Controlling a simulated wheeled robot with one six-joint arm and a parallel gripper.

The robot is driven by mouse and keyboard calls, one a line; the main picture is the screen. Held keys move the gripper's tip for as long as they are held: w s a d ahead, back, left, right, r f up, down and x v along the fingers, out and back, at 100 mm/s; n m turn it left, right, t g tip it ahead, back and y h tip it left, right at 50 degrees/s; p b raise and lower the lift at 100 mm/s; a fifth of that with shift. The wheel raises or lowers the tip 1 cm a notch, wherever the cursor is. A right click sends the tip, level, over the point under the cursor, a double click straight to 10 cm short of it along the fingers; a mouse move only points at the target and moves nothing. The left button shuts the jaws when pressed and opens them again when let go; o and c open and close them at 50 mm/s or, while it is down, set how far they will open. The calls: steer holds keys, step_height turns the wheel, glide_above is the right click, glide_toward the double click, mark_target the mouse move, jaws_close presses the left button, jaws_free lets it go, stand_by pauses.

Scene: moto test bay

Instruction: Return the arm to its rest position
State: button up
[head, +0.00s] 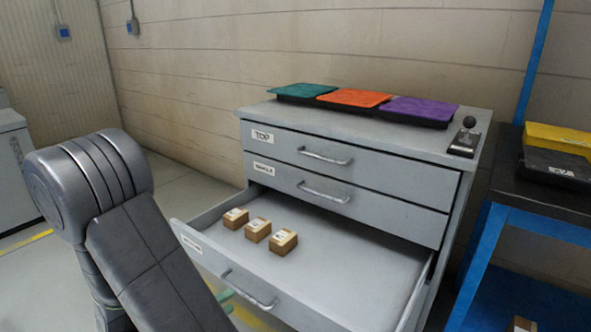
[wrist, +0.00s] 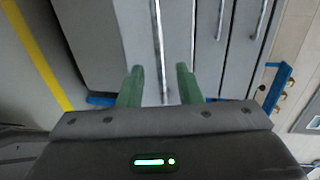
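My arm's grey links fill the left of the head view. My gripper (wrist: 160,70) shows in the wrist view with two green fingers apart and nothing held between them. In the head view, a bit of green finger (head: 223,296) shows beside the left end of the bottom drawer's handle (head: 250,291); the rest is hidden behind my arm. The grey cabinet (head: 462,190) has drawers labelled TOP and MIDDLE, both shut. The bottom drawer (head: 350,275) is pulled out, with three small brown boxes (head: 257,230) inside at the left.
Teal, orange and purple trays (head: 355,98) and a small black joystick-like device (head: 466,135) sit on the cabinet top. A blue-framed bench (head: 535,225) with a yellow bin (head: 560,138) stands at right. Open floor with a yellow line lies at left.

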steer(key=shift+b+x, duration=0.4)
steer(key=shift+x, duration=1.85)
